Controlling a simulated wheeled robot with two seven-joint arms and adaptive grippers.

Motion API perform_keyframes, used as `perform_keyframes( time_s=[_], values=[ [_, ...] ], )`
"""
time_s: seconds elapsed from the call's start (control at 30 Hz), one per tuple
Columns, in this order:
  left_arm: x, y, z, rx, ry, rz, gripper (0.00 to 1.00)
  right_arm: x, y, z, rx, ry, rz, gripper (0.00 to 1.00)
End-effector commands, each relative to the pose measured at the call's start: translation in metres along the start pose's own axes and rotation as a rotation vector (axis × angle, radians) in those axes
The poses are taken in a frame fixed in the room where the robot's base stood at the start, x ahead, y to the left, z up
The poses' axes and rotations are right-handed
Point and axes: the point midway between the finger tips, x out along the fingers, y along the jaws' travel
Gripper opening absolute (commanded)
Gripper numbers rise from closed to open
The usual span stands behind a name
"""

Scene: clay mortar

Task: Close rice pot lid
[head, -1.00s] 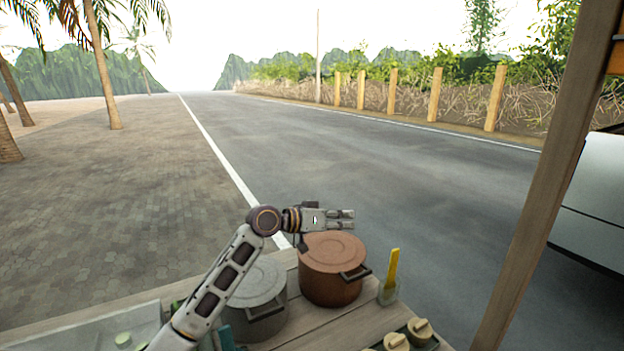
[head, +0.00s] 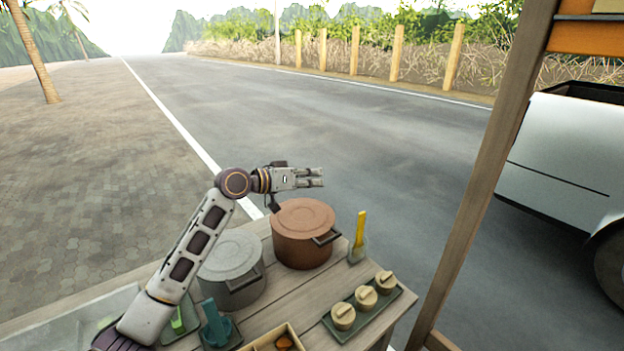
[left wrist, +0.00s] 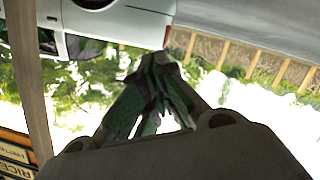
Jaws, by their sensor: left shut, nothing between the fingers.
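A brown clay-coloured pot (head: 303,245) with its lid (head: 303,217) sitting on top stands at the back of the wooden table. A grey pot (head: 232,282) with a grey lid (head: 232,252) on it stands to its left, partly hidden by my left arm. I cannot tell which is the rice pot. My left gripper (head: 318,177) is above and behind the brown pot, apart from its lid, pointing right. It is shut and empty. Its fingers (left wrist: 155,85) also show in the left wrist view, with road and a white vehicle beyond. My right gripper is not in view.
A jar with a yellow-handled utensil (head: 359,238) stands right of the brown pot. A green tray (head: 333,331) holds three small lidded containers. A wooden box (head: 262,345) is at the front. A wooden post (head: 487,170) rises at the right.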

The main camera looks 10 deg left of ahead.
Motion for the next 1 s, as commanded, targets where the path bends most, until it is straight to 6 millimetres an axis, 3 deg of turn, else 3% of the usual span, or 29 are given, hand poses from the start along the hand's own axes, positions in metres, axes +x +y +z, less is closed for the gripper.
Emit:
perform_keyframes(
  time_s=[0.63,1.0],
  values=[
    [-0.08,0.009,0.002,0.001,0.0,-0.002,0.0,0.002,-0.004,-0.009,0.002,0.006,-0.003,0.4],
    [-0.099,0.012,0.002,0.0,0.0,0.0,0.0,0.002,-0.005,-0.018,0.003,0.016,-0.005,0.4]
  ],
)
